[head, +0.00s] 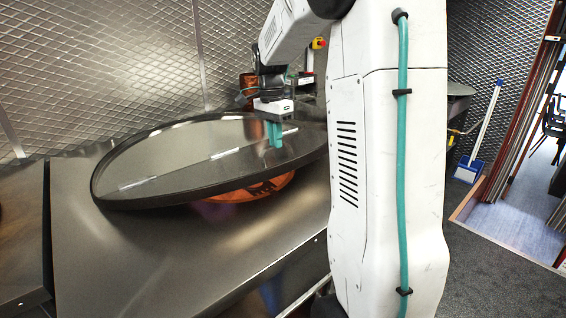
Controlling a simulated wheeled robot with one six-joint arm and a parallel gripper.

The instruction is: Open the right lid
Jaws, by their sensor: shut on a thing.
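The lid (180,150) is a large round shiny metal disc with a dark rim. It is tilted, with its near edge raised above the metal counter (130,250). An orange glowing opening (250,190) shows beneath the raised edge. My gripper (274,146), with teal fingers, reaches down onto the lid's top, right of its middle. It is shut on the lid's handle, which is mostly hidden by the fingers. The lid's far right edge is hidden behind my white arm.
A patterned metal wall (110,60) stands close behind the counter. A red and yellow button (318,43) is behind my arm. A blue dustpan with a white handle (468,168) stands on the floor at right, near an open doorway (520,200).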

